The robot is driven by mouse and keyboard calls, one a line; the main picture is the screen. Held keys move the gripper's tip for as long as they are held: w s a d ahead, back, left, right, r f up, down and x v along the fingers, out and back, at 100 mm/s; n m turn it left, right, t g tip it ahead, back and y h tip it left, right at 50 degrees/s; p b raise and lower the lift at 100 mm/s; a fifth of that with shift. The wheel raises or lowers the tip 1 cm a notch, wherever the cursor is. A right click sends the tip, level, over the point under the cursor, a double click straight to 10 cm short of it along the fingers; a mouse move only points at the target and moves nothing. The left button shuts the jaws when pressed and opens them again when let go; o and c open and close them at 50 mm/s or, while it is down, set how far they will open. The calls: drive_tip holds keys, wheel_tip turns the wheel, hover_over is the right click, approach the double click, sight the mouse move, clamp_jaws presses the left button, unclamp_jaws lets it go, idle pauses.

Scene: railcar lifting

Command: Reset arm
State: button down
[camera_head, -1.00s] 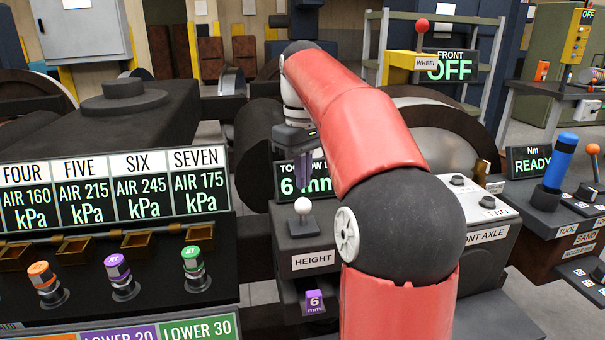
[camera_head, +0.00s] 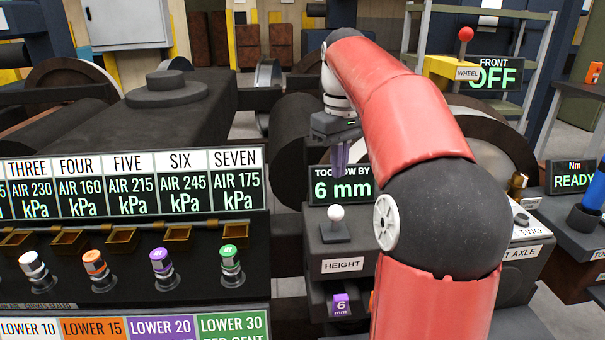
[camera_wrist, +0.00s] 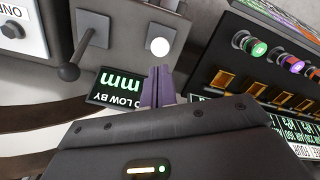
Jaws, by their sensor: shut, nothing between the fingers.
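My gripper (camera_head: 340,160) hangs from my red arm in the middle of the head view, its purple fingers pointing down. The fingers are closed together with nothing between them. They are in front of the "TOO LOW BY 6 mm" display (camera_head: 342,190) and above the white-knobbed HEIGHT lever (camera_head: 336,214), apart from it. In the wrist view the shut fingers (camera_wrist: 158,85) show at the centre, with the white knob (camera_wrist: 159,47) just beyond their tips. My arm hides part of the front axle console.
On the left is a panel with air-pressure displays (camera_head: 130,190), brass trays and coloured knobs (camera_head: 160,262). A purple 6 mm block (camera_head: 340,305) sits below the HEIGHT label. A red-knobbed WHEEL lever (camera_head: 465,40) stands behind on the right, beside a FRONT OFF display (camera_head: 497,73).

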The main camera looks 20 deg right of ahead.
drive_tip(key=s+a+f+m+t, duration=0.1)
drive_tip(key=s+a+f+t, duration=0.1)
drive_tip(key=s+a+f, duration=0.5)
drive_tip(key=s+a+f+m+t, duration=0.1)
drive_tip(key=s+a+f+t, duration=0.2)
drive_tip(key=s, duration=1)
drive_tip(key=a+f, duration=0.3)
drive_tip(key=f, duration=0.2)
drive_tip(key=shift+a+m+t, duration=0.3)
drive_tip(key=shift+a+m, duration=0.1)
drive_tip(key=shift+s, duration=0.1)
idle(1.0)
